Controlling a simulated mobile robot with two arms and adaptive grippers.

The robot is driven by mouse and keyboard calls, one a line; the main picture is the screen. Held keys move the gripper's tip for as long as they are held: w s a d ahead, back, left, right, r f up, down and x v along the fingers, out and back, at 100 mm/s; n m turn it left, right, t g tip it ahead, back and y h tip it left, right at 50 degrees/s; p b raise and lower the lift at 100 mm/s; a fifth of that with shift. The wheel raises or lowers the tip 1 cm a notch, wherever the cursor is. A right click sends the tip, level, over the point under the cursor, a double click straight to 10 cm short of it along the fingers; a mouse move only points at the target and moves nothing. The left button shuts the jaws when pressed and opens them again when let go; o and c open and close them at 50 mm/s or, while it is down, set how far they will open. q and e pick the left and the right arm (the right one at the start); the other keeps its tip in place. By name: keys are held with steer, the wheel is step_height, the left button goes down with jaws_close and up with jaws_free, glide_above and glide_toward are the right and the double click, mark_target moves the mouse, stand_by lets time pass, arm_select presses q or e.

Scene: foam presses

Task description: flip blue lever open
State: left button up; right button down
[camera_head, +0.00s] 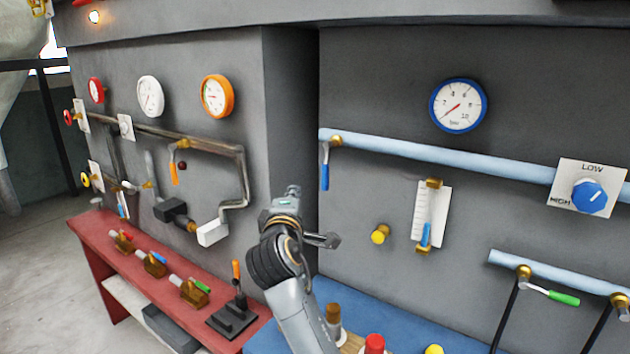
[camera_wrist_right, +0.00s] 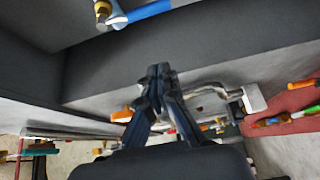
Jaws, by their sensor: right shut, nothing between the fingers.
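The blue lever (camera_head: 324,172) hangs straight down from a brass valve (camera_head: 336,141) at the left end of the light-blue pipe. It also shows at the top of the right wrist view (camera_wrist_right: 148,11), beside its brass fitting. My right gripper (camera_head: 293,190) is in front of the grey wall corner, to the left of the lever and lower in the head view. Its fingers show shut and empty in the right wrist view (camera_wrist_right: 159,74), apart from the lever. My left gripper is not in view.
The light-blue pipe (camera_head: 440,156) runs right under a blue-rimmed gauge (camera_head: 458,106). A blue knob (camera_head: 588,195) and a green-handled lever (camera_head: 563,298) are farther right. A red bench (camera_head: 92,241) with several valves is at left. A blue bench (camera_head: 455,335) lies below.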

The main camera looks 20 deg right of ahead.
mark_target(325, 169)
steer(key=p+x, duration=0.3)
steer(key=x, duration=0.7)
steer(key=s+d+p, duration=0.2)
steer(key=d, duration=0.1)
steer(key=shift+s+p, duration=0.3)
steer(key=shift+p, duration=0.05)
